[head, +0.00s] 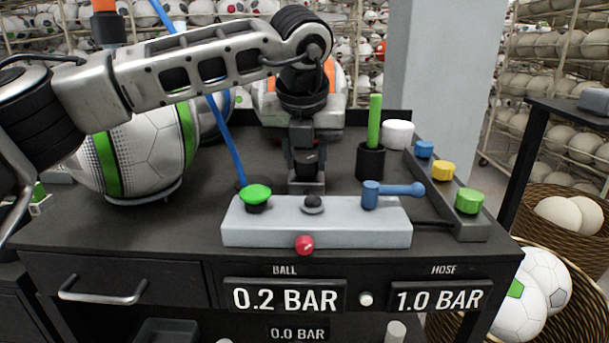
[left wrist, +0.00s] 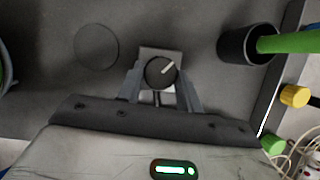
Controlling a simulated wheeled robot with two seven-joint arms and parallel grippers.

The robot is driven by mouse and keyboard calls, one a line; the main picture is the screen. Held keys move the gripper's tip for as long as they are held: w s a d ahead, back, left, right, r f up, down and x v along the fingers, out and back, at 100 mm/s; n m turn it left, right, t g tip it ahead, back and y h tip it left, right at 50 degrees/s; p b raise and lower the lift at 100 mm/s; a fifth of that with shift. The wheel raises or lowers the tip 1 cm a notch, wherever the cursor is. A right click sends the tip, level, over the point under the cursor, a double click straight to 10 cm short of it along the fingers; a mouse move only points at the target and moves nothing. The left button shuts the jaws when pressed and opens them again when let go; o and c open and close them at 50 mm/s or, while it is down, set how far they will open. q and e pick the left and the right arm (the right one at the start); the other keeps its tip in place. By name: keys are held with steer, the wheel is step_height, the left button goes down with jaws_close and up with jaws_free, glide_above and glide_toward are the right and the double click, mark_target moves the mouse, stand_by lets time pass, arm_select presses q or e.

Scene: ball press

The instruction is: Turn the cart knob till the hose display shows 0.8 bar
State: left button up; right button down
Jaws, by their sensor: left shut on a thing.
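The hose display (head: 438,298) on the cart front reads 1.0 BAR. The ball display (head: 285,296) beside it reads 0.2 BAR. The black cart knob (left wrist: 160,72) sits on a grey block on the cart top, and its pale pointer mark points up and right in the left wrist view. My left gripper (head: 307,165) reaches down over it from above, behind the light grey panel. In the left wrist view its two fingers (left wrist: 160,92) are shut on the knob, one on each side. My right gripper is in neither view.
The light grey panel (head: 318,232) carries a green button (head: 256,194), a black button and a blue lever (head: 392,192). A red knob (head: 304,245) is on its front. A black cup (head: 370,162) with a green stick stands right of my gripper. A ball (head: 145,155) rests at left.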

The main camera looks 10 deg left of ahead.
arm_select(q)
steer(key=n+y+b, duration=0.1)
steer(key=n, duration=0.1)
steer(key=shift+d+n+b, duration=0.15)
steer(key=shift+n+b, duration=0.15)
steer(key=shift+n, duration=0.1)
steer(key=shift+n+y+b, duration=0.3)
steer(key=shift+n, duration=0.6)
steer(key=n, duration=0.2)
steer(key=n+g+y, duration=0.1)
steer(key=n, duration=0.1)
steer(key=shift+w+d+r+n+g, duration=0.15)
steer(key=shift+w+n+g, duration=0.05)
steer(key=shift+n+g, duration=0.1)
steer(key=shift+n+y, duration=0.3)
steer(key=shift+n, duration=0.4)
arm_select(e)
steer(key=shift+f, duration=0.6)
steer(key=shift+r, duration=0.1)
arm_select(q)
steer(key=o, duration=1)
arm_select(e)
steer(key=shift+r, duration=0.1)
